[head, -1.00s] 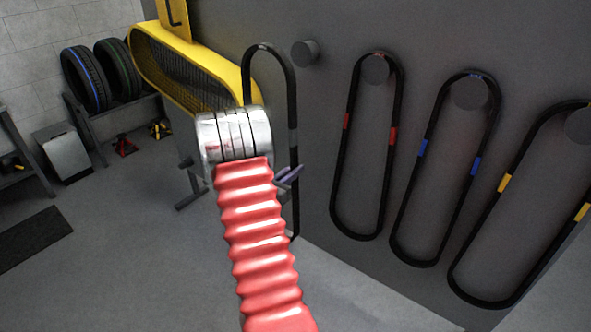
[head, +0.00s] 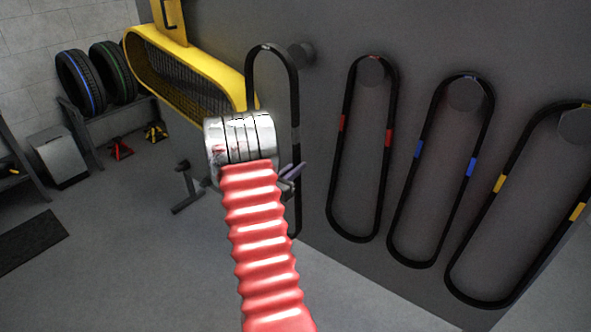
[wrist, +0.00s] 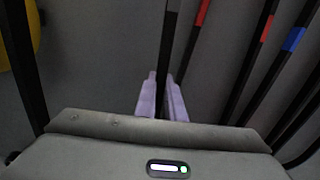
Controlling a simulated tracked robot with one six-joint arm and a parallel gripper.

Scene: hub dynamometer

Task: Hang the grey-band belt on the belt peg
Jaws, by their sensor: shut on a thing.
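The grey-band belt (head: 249,80) is a black upright loop left of centre in the head view, with a grey band on its right strand. My gripper (head: 291,174) is shut on that right strand, below the band. In the wrist view the strand (wrist: 167,50) runs up between my pale fingers (wrist: 161,98). The bare round belt peg (head: 303,51) sticks out of the dark wall. The loop's upper right edge overlaps the peg's left side in the picture; I cannot tell the depth between them. My arm hides the belt's lower left part.
Red-band (head: 341,125), blue-band (head: 417,150) and yellow-band (head: 499,185) belts hang on pegs to the right. A yellow mesh guard (head: 222,70) stands close behind the belt's left side. Two tyres (head: 80,80) rest on a rack at the far left. The floor at left is mostly clear.

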